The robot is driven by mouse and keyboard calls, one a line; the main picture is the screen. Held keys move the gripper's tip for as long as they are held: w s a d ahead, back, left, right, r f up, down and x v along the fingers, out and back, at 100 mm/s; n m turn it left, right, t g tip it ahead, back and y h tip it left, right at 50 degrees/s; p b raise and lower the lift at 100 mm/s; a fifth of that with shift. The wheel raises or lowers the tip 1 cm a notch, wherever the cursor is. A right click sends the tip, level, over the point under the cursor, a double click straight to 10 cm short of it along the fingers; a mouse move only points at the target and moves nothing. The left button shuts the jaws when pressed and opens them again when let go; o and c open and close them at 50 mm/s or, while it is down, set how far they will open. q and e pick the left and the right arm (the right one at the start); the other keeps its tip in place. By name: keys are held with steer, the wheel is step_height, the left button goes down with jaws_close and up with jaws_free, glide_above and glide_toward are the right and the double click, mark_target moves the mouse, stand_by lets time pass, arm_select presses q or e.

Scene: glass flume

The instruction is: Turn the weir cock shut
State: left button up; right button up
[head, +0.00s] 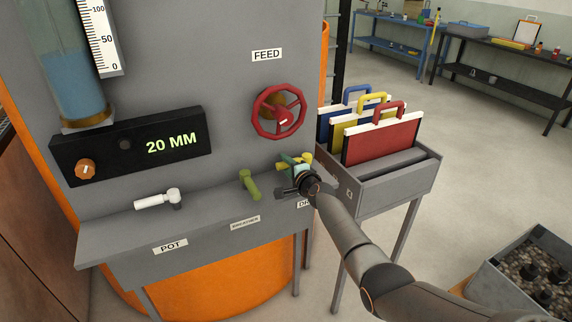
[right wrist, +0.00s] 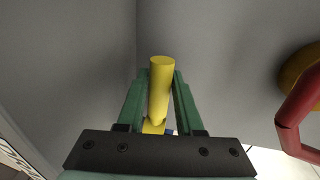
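A yellow cock (head: 307,158) sits at the right end of the grey ledge, above a label partly hidden by my arm that starts with "D". My right gripper (head: 296,166) is at this cock. In the right wrist view, its green fingers (right wrist: 160,95) lie close against both sides of the upright yellow handle (right wrist: 160,88), and look shut on it. An olive-green cock (head: 250,185) stands to the left, over a label too small to read surely. A white cock (head: 158,199) lies further left, above the "POT" label. No readable label says weir. My left gripper is out of view.
A red handwheel (head: 279,112) under "FEED" is on the panel just above my right gripper, and shows at the right of the wrist view (right wrist: 300,105). A grey rack (head: 385,183) with several coloured boards stands close right. A crate (head: 512,277) is at lower right.

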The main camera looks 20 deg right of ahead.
steer(key=o, duration=0.4)
steer(key=shift+c, duration=0.2)
steer(key=shift+a, duration=0.1)
steer(key=shift+s+r+p, duration=0.15)
steer(key=shift+s+p, duration=0.05)
steer(key=shift+p, duration=0.2)
steer(key=s+p, duration=0.2)
steer(key=s+r+p, duration=0.1)
steer(key=s, duration=0.1)
steer(key=shift+s+p, duration=0.2)
steer(key=shift+p, duration=0.15)
steer(key=s+r, duration=0.1)
steer(key=s, duration=0.6)
steer(key=shift+s, duration=0.2)
